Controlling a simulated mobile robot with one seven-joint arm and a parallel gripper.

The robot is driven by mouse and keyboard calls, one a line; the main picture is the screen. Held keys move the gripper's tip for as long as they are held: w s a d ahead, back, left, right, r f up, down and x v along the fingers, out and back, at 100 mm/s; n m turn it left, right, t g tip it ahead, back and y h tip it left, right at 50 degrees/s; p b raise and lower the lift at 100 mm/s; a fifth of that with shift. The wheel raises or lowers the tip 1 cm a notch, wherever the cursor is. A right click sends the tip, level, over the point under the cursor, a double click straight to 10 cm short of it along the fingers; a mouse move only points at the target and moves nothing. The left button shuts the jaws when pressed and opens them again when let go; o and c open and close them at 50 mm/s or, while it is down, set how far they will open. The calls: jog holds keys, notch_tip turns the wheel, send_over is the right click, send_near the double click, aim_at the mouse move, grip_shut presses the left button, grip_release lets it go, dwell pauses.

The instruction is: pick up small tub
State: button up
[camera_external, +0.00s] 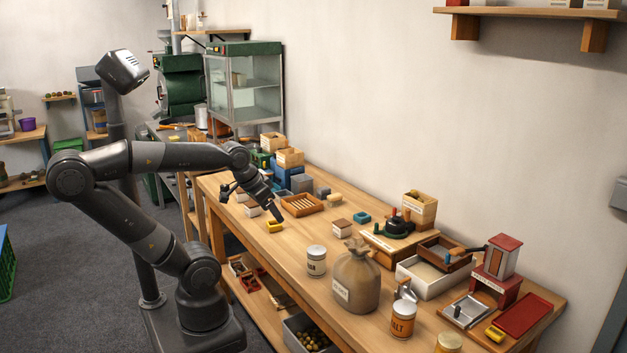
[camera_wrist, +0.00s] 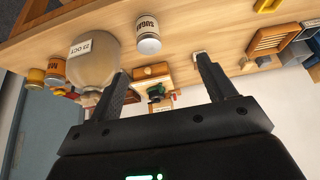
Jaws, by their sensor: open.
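A small yellow tub (camera_external: 275,226) sits on the near edge side of the wooden workbench (camera_external: 297,240), left of the middle. A yellow object (camera_wrist: 267,5) at the top edge of the wrist view may be the same tub; it is cut off. My gripper (camera_external: 253,204) is over the left part of the bench, with one finger close behind the yellow tub in the picture. In the wrist view, my gripper (camera_wrist: 165,82) has its fingers wide apart with nothing held between them. I cannot tell its exact height above the bench.
A sugar tin (camera_external: 316,262) and a sack (camera_external: 357,281) stand to the right of the tub. A slatted wooden tray (camera_external: 302,205) lies behind it, with blue and wooden boxes (camera_external: 289,158) farther back. A blue tub (camera_external: 362,217) is farther right. Bench between tub and sugar tin is clear.

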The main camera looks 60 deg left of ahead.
jog(key=shift+o, duration=0.4)
jog(key=w+a+f+n+t+h, duration=0.1)
jog(key=w+a+f+n+h, duration=0.9)
jog(key=w+a+n, duration=0.6)
jog(key=n+t+y, duration=1.1)
jog(key=n, duration=1)
send_near(253, 209)
jog(key=w+a, duration=0.1)
jog(key=w, duration=0.1)
jog(key=w+a+r, duration=0.1)
jog(key=w, duration=0.2)
jog(key=w+a, duration=0.1)
jog(key=w, duration=0.1)
jog(key=shift+w+r, duration=0.15)
jog(key=shift+w, duration=0.25)
jog(key=w, duration=0.5)
jog(key=shift+a+f, duration=0.2)
jog(key=shift+a, duration=0.1)
